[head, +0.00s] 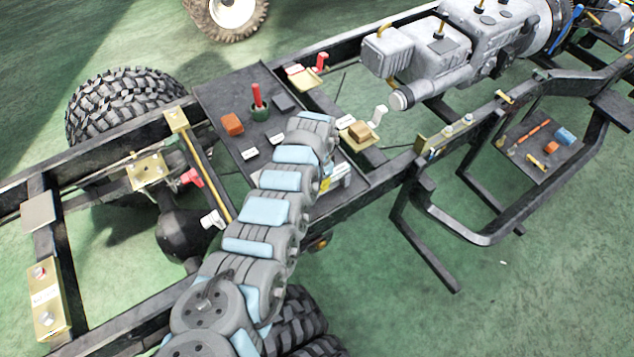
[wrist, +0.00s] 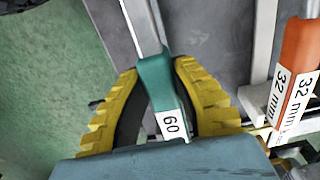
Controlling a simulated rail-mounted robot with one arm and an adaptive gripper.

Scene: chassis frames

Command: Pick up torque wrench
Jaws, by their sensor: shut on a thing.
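In the wrist view, a tool with a teal handle (wrist: 154,78), a bare metal shaft and a white label reading 60 lies between the yellow ribbed fingers of my gripper (wrist: 157,72). I take it to be the torque wrench. The fingers are shut on its handle, and the shaft runs up out of the top of the picture. In the head view, my arm reaches over the dark tray (head: 215,100) on the chassis and largely hides the gripper and the wrench.
Right of the gripper in the wrist view is an orange tool (wrist: 300,50) labelled 32 mm. The tray also carries an orange block (head: 232,124) and a green cup (head: 260,112) with a red handle. Chassis rails and a grey engine (head: 440,50) stand nearby.

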